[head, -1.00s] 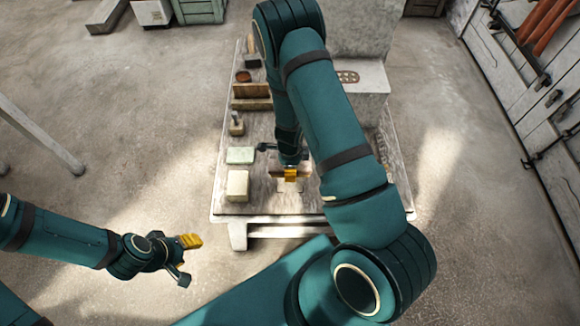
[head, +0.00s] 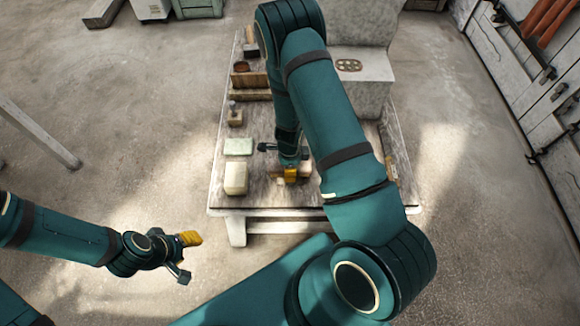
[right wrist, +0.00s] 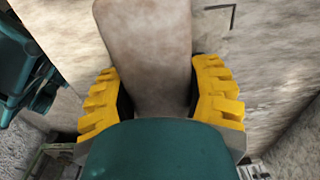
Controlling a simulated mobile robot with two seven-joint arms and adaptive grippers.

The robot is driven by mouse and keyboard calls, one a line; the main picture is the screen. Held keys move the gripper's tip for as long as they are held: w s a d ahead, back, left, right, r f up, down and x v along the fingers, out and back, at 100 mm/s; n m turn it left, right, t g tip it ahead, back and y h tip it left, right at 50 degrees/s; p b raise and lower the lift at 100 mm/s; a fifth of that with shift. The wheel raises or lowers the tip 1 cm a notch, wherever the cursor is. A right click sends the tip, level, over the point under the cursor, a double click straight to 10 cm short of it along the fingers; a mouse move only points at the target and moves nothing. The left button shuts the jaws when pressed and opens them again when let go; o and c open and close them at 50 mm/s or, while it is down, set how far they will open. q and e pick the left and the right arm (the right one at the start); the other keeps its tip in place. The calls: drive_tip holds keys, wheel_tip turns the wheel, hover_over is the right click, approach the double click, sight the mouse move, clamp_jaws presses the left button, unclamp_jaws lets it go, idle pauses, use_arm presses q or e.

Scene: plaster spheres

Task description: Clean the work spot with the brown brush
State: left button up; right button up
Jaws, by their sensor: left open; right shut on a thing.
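My right gripper (head: 290,174) is over the front part of the worktable (head: 265,203). It is shut on a brownish, flat-sided block, which I take to be the brown brush (right wrist: 150,50); this fills the space between the yellow fingers in the right wrist view (right wrist: 160,100). Its lower side and any bristles are hidden. A dark corner line, perhaps the edge of the work spot (right wrist: 234,8), shows beyond it on the tabletop. My left gripper (head: 186,255) is open and empty, off the table's front left, above the floor.
A cream block (head: 236,179) and a pale green block (head: 239,146) lie left of my right gripper. A small handled tool (head: 235,117) and a brown wooden holder (head: 249,81) stand farther back. A grey stone block (head: 365,90) stands at the back right. My right arm hides the table's middle.

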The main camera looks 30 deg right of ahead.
drive_tip(key=shift+f+b, duration=0.3)
drive_tip(key=shift+f, duration=0.05)
drive_tip(key=shift+s+d+r, duration=0.1)
idle(0.3)
drive_tip(key=shift+s+d, duration=0.25)
drive_tip(key=shift+d, duration=0.2)
drive_tip(key=shift+s+d, duration=0.25)
drive_tip(key=shift+d, duration=0.15)
drive_tip(key=shift+a, duration=0.1)
drive_tip(key=shift+w+a, duration=0.45)
drive_tip(key=shift+a, duration=0.15)
drive_tip(key=shift+w+a+p, duration=0.35)
drive_tip(key=shift+a, duration=0.25)
drive_tip(key=shift+w+a+p, duration=0.35)
drive_tip(key=shift+a, duration=0.25)
drive_tip(key=shift+d, duration=0.1)
